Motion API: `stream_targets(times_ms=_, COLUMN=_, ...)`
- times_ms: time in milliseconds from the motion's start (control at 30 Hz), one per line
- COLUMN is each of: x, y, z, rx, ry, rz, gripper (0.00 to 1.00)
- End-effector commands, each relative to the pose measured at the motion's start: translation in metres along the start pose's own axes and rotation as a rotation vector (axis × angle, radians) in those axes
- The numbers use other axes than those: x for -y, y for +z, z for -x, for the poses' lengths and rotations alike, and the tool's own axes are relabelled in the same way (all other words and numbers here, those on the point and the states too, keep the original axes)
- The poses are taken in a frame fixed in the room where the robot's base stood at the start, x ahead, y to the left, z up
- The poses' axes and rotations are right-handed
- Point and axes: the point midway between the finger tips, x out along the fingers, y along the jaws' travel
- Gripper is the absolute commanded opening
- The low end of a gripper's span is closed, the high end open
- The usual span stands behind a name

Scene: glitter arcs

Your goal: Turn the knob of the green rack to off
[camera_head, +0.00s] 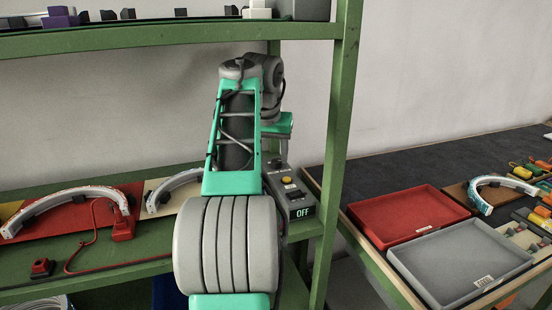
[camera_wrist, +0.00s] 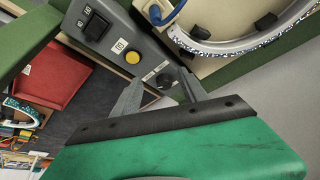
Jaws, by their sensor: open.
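The green rack (camera_head: 342,130) carries a grey control box (camera_head: 298,197) on its middle shelf, beside the right post. In the wrist view, the dark round knob (camera_wrist: 166,79) sits beyond the yellow button. My gripper (camera_wrist: 162,88) is open, with its two grey fingers on either side of the knob. I cannot tell whether they touch it. In the head view my arm hides part of the shelf, and the fingers are not clear.
A red board (camera_head: 75,222) with a white arc lies on the shelf at left, with a cable and a small red block (camera_head: 42,268). A red tray (camera_head: 408,212) and a grey tray (camera_head: 462,262) lie on the dark table at right. The rack's upper shelf (camera_head: 150,38) is above my arm.

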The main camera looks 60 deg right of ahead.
Motion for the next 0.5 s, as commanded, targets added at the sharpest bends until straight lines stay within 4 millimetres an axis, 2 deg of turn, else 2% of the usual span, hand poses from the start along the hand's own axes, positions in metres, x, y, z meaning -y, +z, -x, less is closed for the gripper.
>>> stream_targets(times_ms=33, x=0.0, y=-0.013, z=-0.003, rx=0.002, ry=0.001, rz=-0.001, gripper=0.51)
stream_targets(times_ms=200, x=0.0, y=-0.046, z=-0.017, rx=0.002, ry=0.0, rz=0.002, gripper=0.51)
stream_targets(times_ms=233, x=0.0, y=-0.04, z=-0.035, rx=0.004, ry=0.0, rz=0.003, gripper=0.51)
stream_targets(times_ms=300, x=0.0, y=-0.039, z=-0.05, rx=0.001, ry=0.0, rz=0.001, gripper=0.51)
stream_targets(times_ms=500, x=0.0, y=-0.041, z=-0.067, rx=-0.002, ry=-0.001, rz=0.001, gripper=0.51)
